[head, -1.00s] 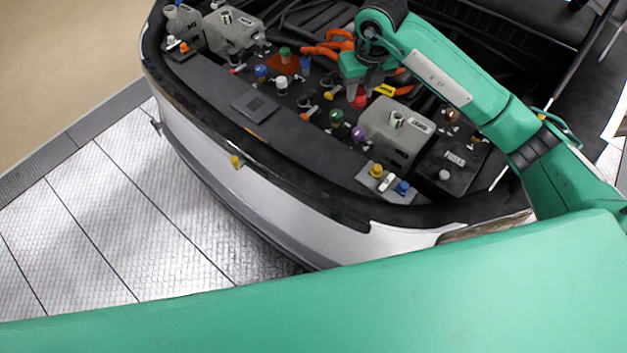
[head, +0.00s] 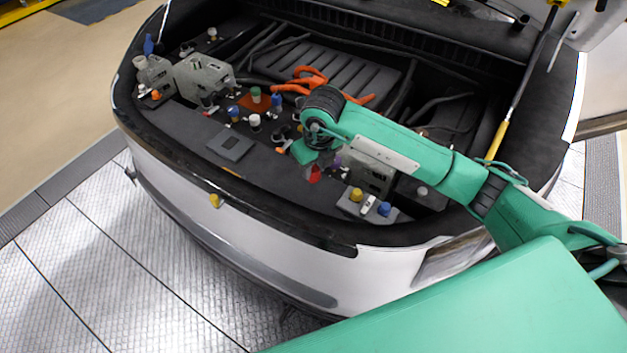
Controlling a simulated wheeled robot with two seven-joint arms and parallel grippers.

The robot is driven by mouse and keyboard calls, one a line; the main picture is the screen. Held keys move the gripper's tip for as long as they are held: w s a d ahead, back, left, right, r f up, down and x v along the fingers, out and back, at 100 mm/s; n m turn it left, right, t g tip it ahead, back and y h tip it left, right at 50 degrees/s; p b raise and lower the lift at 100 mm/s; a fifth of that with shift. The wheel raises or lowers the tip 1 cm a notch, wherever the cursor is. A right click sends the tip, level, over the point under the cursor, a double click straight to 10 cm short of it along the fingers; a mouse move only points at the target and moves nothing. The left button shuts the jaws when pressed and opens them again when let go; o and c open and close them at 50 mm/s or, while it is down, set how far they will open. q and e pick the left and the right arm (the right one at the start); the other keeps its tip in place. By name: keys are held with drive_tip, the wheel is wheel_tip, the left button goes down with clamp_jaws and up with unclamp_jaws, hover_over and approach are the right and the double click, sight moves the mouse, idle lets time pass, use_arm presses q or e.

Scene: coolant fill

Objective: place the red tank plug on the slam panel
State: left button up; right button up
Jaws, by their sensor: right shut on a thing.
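My right gripper (head: 311,161) is shut on the red tank plug (head: 314,174), which hangs below its jaws. The plug is small and partly covered by the gripper. They are over the front part of the engine bay, close to the inner edge of the slam panel (head: 272,174). The slam panel is the dark strip along the front of the bay, with a flat grey square pad (head: 231,145) on it. Whether the plug touches anything below is too small to tell. My left gripper is out of view.
A grey tank (head: 368,174) stands right of the gripper, partly behind my arm. A small grey tray (head: 345,207) holds yellow and blue caps. Green, white and blue caps stand left of the gripper. Orange cables (head: 306,78) lie behind. The panel between pad and gripper looks clear.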

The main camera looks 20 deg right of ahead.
sight(315, 170)
wheel_tip(315, 170, down, 3)
wheel_tip(315, 170, down, 4)
drive_tip(key=shift+p, duration=0.75)
drive_tip(key=shift+f, duration=0.3)
drive_tip(key=o, duration=0.8)
drive_tip(key=shift+r, duration=0.15)
